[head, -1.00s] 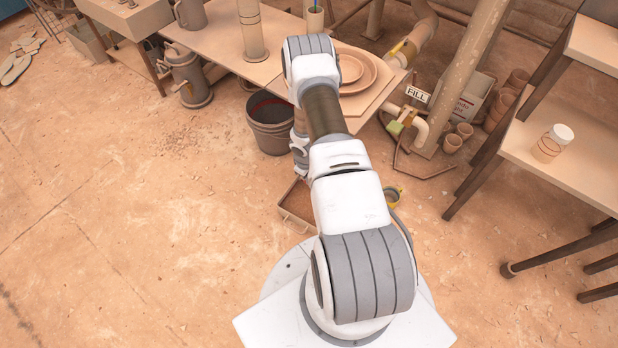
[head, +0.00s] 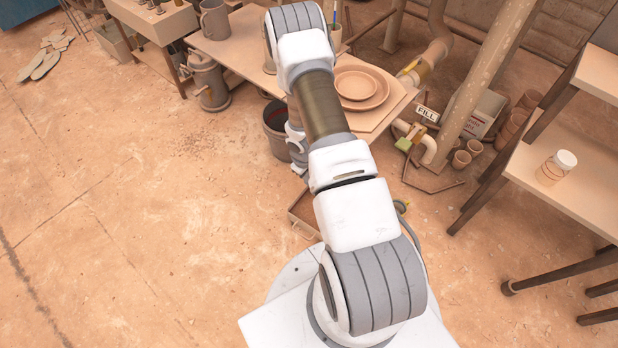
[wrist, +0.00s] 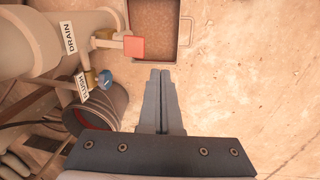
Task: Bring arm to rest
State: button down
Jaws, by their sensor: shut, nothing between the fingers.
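My gripper (wrist: 160,76) shows in the wrist view with its two fingers pressed together and nothing between them. It points down over bare floor, just below a shallow tray (wrist: 158,60) in the picture. In the head view my white and grey arm reaches up the middle of the picture, bent at the elbow. The gripper itself is hidden there behind my arm.
A dark bucket (wrist: 96,104) and pipes with DRAIN (wrist: 68,38) and FLUSH (wrist: 82,88) labels lie left of the gripper. A table (head: 240,50) with plates (head: 358,86) stands behind my arm. A shelf (head: 560,180) holds a jar (head: 555,168) at right.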

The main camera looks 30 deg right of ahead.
dwell(0.4)
jog(key=w+a+r+m+t+h, duration=0.1)
jog(key=w+r, duration=0.1)
jog(key=r, duration=1.3)
jog(key=w+a+r+m+t+h, duration=0.1)
jog(key=w+a+r, duration=0.1)
jog(key=r, duration=1.4)
jog(key=s+a+r+m+t+y, duration=0.1)
jog(key=s+a+r, duration=0.3)
jog(key=s+r, duration=0.45)
jog(key=s+a+r+m+t+y, duration=0.1)
jog(key=s+a+r, duration=0.35)
jog(key=r, duration=0.65)
jog(key=s+a+r+t+y, duration=0.1)
jog(key=s+a+r, duration=0.1)
jog(key=s, duration=0.3)
jog(key=s+a+r, duration=0.2)
jog(key=s, duration=0.3)
notch_tip(320, 180, up, 19)
jog(key=p, duration=2)
jog(key=shift+f, duration=0.15)
